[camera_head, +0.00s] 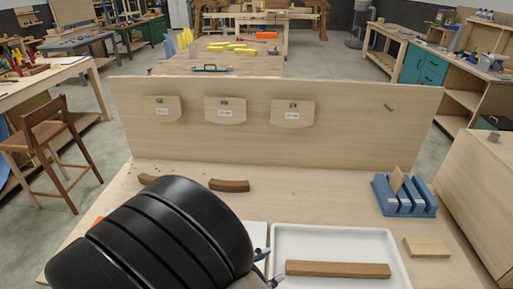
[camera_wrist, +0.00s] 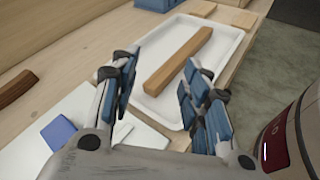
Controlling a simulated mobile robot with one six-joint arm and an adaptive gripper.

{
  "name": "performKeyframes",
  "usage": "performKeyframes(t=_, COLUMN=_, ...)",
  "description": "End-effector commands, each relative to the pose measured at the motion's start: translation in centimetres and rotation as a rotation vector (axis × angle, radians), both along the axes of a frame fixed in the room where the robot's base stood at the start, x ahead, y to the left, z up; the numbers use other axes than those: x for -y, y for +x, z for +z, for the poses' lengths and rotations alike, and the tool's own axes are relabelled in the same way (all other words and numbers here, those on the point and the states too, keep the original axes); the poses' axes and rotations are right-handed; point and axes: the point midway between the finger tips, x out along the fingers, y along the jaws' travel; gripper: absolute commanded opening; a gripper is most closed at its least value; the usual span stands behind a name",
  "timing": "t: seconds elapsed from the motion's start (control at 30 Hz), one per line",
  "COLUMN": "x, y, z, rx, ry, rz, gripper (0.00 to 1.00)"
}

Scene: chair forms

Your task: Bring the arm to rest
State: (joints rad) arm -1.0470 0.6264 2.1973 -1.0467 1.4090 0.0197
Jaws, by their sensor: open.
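My gripper (camera_wrist: 158,72) is open in the wrist view, with its two blue-padded fingers apart and nothing between the pads. Beyond the fingertips a brown wooden bar (camera_wrist: 180,58) lies in a white tray (camera_wrist: 236,42). In the head view my black arm covers the lower left, and only a bit of my gripper (camera_head: 264,266) shows beside the left edge of the tray (camera_head: 335,236). The bar (camera_head: 338,269) lies along the front of that tray. The height of the fingers above the bench is hard to tell.
An upright panel (camera_head: 270,147) with three hanging wooden plates closes the back of the bench. Curved brown pieces (camera_head: 229,186) lie before it, one partly behind my arm. A blue slotted rack (camera_head: 404,196) and a light wood block (camera_head: 427,247) are at right. The bench middle is clear.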

Motion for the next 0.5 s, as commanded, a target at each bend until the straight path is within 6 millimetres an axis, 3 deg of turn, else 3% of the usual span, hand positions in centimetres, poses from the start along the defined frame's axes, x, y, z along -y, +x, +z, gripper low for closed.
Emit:
performKeyframes(t=0.03, x=2.4, y=-0.3, z=1.4, rx=0.01, ry=0.092, rz=-0.116, gripper=0.42)
performKeyframes(t=0.2, x=8.2, y=-3.0, z=3.9, rx=0.047, ry=0.387, rz=-0.458, gripper=0.42)
performKeyframes(t=0.33, x=11.0, y=-5.6, z=5.5, rx=0.111, ry=0.626, rz=-0.695, gripper=0.42)
performKeyframes(t=0.5, x=12.7, y=-8.5, z=7.3, rx=0.244, ry=0.954, rz=-0.962, gripper=0.42)
